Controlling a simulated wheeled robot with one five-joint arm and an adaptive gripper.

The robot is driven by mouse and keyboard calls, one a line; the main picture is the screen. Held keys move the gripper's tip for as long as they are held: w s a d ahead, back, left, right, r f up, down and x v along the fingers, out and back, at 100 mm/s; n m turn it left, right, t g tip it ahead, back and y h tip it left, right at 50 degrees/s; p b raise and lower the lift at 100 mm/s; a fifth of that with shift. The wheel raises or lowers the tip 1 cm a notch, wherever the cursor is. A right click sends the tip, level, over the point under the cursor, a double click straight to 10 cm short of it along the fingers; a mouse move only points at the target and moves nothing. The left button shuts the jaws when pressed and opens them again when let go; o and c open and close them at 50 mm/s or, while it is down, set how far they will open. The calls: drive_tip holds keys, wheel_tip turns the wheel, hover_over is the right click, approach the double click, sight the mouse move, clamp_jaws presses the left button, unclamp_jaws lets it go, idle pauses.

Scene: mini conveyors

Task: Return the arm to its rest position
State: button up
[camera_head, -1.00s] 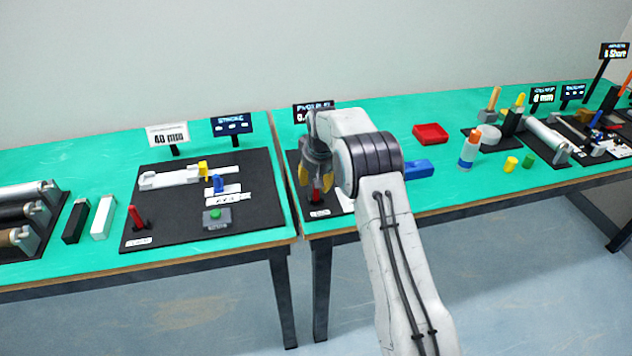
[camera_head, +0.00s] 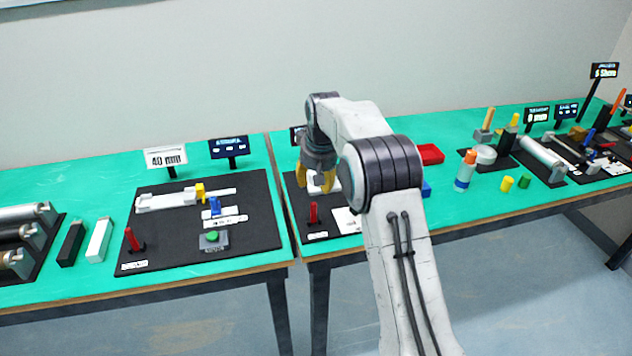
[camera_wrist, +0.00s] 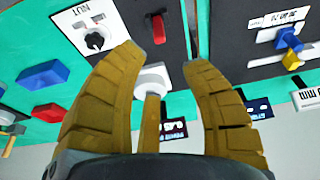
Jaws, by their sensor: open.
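A white block-like part (camera_wrist: 153,80) shows between the fingers, farther off.
The left table carries a black board (camera_head: 258,222) with a green button (camera_head: 212,235), a blue part and a yellow part. A 40 mm sign (camera_head: 165,157) stands behind it. Air above the tables is free.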

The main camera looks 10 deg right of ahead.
idle(0.3)
drive_tip(key=s+f+g, duration=0.4)
drive_tip(key=s+f, duration=0.4)
drive_tip(key=s, duration=0.6)
drive_tip(key=s+r+t, duration=0.1)
drive_tip(key=s+r, duration=0.4)
drive_tip(key=s, duration=0.8)
drive_tip(key=s+r, duration=0.4)
drive_tip(key=s, duration=0.9)
drive_tip(key=shift+s+a+r+t, duration=0.1)
drive_tip(key=shift+s+r+t, duration=0.15)
drive_tip(key=shift+r+t, duration=0.9)
drive_tip(key=shift+s+a+r+t, duration=0.15)
drive_tip(key=shift+r+t, duration=0.5)
drive_tip(key=shift+r, duration=0.9)
drive_tip(key=shift+d, duration=0.1)
